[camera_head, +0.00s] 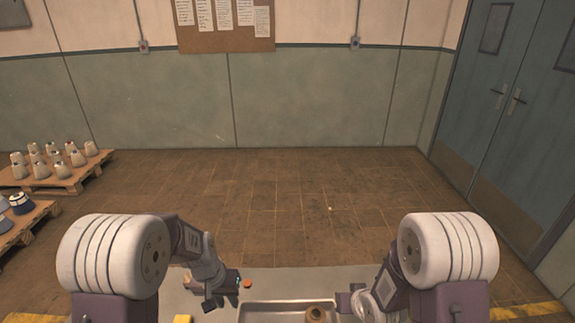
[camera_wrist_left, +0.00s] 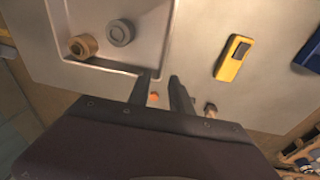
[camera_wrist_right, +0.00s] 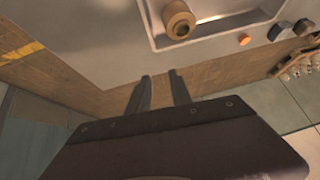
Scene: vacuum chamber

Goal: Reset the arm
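My left gripper (camera_head: 222,296) is above the table, just left of the metal tray (camera_head: 285,303). In the left wrist view its two dark fingers (camera_wrist_left: 162,80) stand apart with nothing between them. My right gripper (camera_head: 347,301) is on the tray's right side. In the right wrist view its fingers (camera_wrist_right: 160,82) are also apart and empty. A tan ring-shaped part (camera_head: 316,314) is in the tray; it also shows in the right wrist view (camera_wrist_right: 179,19). A grey round part (camera_wrist_left: 121,32) is beside it in the left wrist view.
An orange button (camera_head: 248,284) is on the table behind the tray. A yellow device (camera_wrist_left: 234,58) lies on the table, with a blue object (camera_wrist_left: 310,52) at the edge. Pallets (camera_head: 60,178) with several conical parts stand at the left. The floor (camera_head: 270,195) beyond the table is clear; double doors (camera_head: 515,110) are right.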

